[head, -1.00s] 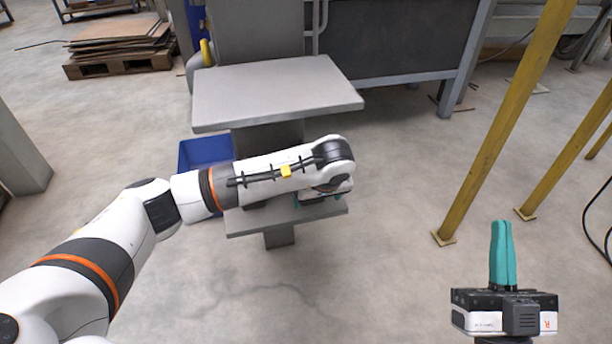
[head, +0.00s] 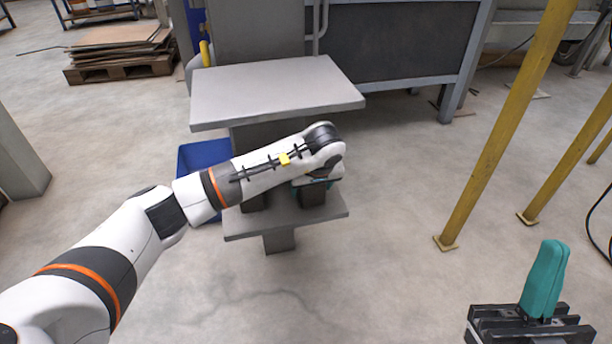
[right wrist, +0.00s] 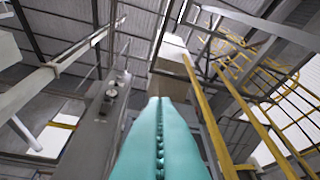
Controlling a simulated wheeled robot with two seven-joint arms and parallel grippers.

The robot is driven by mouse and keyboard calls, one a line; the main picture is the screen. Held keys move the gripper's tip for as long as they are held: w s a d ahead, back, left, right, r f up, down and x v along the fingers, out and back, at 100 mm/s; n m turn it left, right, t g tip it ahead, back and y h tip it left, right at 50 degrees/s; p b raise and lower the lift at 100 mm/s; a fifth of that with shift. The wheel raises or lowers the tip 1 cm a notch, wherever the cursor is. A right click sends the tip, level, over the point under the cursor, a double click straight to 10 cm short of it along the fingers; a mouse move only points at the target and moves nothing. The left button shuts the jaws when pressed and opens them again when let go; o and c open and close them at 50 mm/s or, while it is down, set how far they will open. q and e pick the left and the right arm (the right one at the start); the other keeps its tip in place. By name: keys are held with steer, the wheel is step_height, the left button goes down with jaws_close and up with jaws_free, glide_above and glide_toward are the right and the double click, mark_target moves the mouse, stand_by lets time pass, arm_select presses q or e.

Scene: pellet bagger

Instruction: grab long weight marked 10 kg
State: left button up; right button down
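Two dark blocks, likely weights, stand on the small lower shelf (head: 285,222): a left block (head: 256,204) partly behind my forearm, and a right block (head: 314,195) under my left wrist. No marking can be read on either. My left gripper (head: 300,184) is over the shelf at the right block; only a bit of teal finger shows below the wrist, so its opening and any contact are hidden. My right gripper (head: 545,275) is at the lower right, away from the shelf, teal fingers pointing up. In the right wrist view its fingers (right wrist: 160,140) meet along a seam, with nothing between them.
A wider grey platform (head: 275,90) sits above and behind the lower shelf, close to my left wrist. A blue bin (head: 203,153) stands behind the shelf at left. Yellow posts (head: 500,130) rise at right. The floor in front is clear.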

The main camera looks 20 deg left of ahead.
arm_select(q)
jaws_close()
steer(key=shift+r, duration=0.15)
steer(key=shift+w, duration=0.1)
